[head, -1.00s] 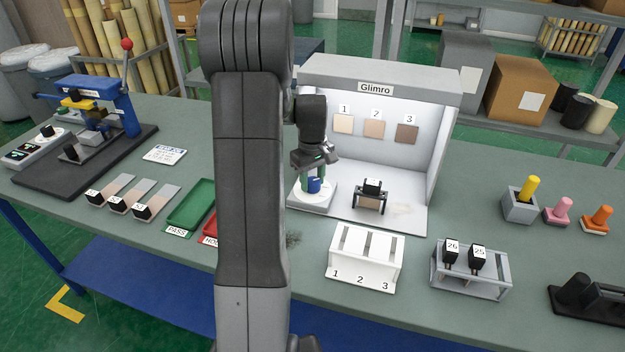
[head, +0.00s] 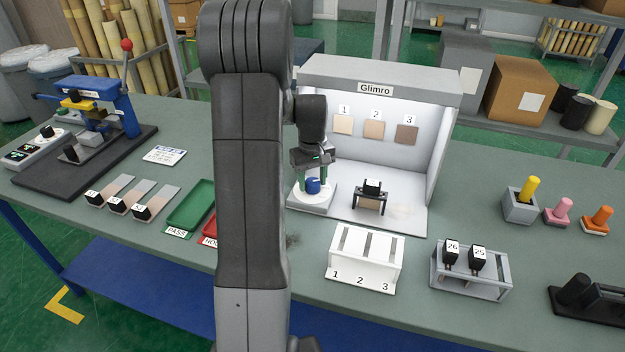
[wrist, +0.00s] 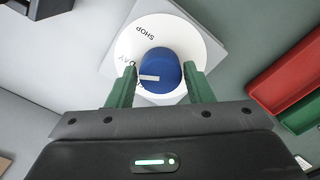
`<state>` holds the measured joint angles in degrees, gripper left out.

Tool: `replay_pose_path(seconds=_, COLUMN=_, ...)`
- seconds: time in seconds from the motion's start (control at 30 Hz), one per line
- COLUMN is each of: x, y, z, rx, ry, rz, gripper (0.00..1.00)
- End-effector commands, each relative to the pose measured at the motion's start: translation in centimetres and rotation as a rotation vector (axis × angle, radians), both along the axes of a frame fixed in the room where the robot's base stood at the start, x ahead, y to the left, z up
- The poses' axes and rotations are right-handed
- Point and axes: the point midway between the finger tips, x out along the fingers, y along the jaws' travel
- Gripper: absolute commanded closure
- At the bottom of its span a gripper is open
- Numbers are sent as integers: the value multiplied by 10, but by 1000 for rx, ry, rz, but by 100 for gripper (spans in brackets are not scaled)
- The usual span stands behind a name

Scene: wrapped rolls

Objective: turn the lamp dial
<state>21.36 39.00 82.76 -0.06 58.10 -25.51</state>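The lamp dial is a blue round knob (head: 313,186) with a white pointer mark, on a white disc (head: 299,193) beside the light booth's open left front. In the wrist view the knob (wrist: 160,72) sits at the centre of the disc (wrist: 205,50), which reads SHOP and another word, partly hidden. The white mark points left toward the partly hidden word. My gripper (head: 311,181) is over the dial, its green fingers on either side of the knob. In the wrist view the fingers of my gripper (wrist: 160,80) look open, with slight gaps to the knob.
The booth marked Glimro (head: 380,85) stands close on the right, with a small stand (head: 370,197) inside. Green (head: 190,205) and red trays lie to the left. A white numbered rack (head: 365,258) stands in front. My arm hides part of the table.

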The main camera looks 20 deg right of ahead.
Motion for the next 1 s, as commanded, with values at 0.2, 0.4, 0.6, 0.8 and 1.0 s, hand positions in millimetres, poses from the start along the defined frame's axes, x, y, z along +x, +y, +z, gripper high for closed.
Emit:
replay_pose_path(seconds=0.2, x=0, y=0, z=0, rx=1, ry=1, rz=0, gripper=39)
replay_pose_path(seconds=0.4, x=0, y=0, z=3, rx=1, ry=0, rz=0, gripper=39)
replay_pose_path(seconds=0.6, x=0, y=0, z=32, rx=-1, ry=-4, rz=0, gripper=39)
replay_pose_path(seconds=0.8, x=1, y=0, z=80, rx=-1, ry=-4, rz=0, gripper=39)
replay_pose_path(seconds=1.0, x=0, y=0, z=117, rx=0, ry=-2, rz=0, gripper=39)
